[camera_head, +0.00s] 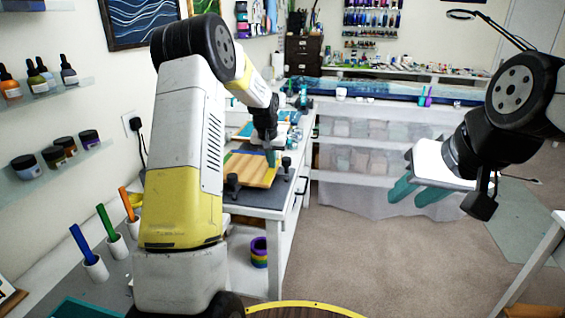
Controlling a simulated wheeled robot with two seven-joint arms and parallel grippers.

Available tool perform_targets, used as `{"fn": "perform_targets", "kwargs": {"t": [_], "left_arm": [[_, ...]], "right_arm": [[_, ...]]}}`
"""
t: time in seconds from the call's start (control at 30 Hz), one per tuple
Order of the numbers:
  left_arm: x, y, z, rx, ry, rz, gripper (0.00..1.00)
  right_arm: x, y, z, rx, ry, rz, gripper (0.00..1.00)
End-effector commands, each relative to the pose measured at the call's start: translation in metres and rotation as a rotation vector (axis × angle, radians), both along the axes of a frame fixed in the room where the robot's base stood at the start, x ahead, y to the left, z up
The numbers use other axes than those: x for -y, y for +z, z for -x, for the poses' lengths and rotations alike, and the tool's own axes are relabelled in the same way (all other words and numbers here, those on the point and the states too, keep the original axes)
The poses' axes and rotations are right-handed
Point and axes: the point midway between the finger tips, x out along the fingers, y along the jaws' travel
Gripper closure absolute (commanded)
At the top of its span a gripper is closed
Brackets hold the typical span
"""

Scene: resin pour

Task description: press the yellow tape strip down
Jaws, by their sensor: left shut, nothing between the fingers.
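A light wooden board (247,171) lies on the dark top of the workbench in the middle of the view, between black clamps. A yellow tape strip cannot be told apart from the yellowish wood at this size. My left gripper (270,158) points down at the far right part of the board, shut and empty, with a teal fingertip low over or on the wood. I cannot tell whether it touches. My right gripper (418,193) hangs at the right, away from the bench, with its two teal fingers apart and nothing between them.
Black clamps (233,184) stand at the board's edges. Coloured rolls (259,252) are stacked on the shelf below. Blue, green and orange handled tools in white cups (96,268) stand at the left. Bottles fill wall shelves. The carpet (350,245) is clear.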

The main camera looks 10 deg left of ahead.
Motion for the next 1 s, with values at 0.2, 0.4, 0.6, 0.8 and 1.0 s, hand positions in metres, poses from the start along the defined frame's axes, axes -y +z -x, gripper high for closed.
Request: {"fn": "perform_targets", "kwargs": {"t": [0.2,0.4,0.6,0.8,1.0], "left_arm": [[0.001,-0.001,-0.011,-0.001,0.000,0.000,1.00],[0.001,0.001,-0.017,0.000,0.000,0.001,1.00],[0.001,0.000,-0.022,0.001,0.000,0.001,1.00],[0.001,-0.001,-0.032,0.000,0.000,0.001,1.00],[0.002,-0.002,-0.038,0.001,0.000,0.001,1.00]], "right_arm": [[0.000,0.000,0.000,0.000,0.000,0.000,0.64],[0.000,0.000,0.000,0.000,0.000,0.000,0.64],[0.000,0.000,0.000,0.000,0.000,0.000,0.64],[0.000,0.000,0.000,0.000,0.000,0.000,0.64],[0.000,0.000,0.000,0.000,0.000,0.000,0.64]]}}
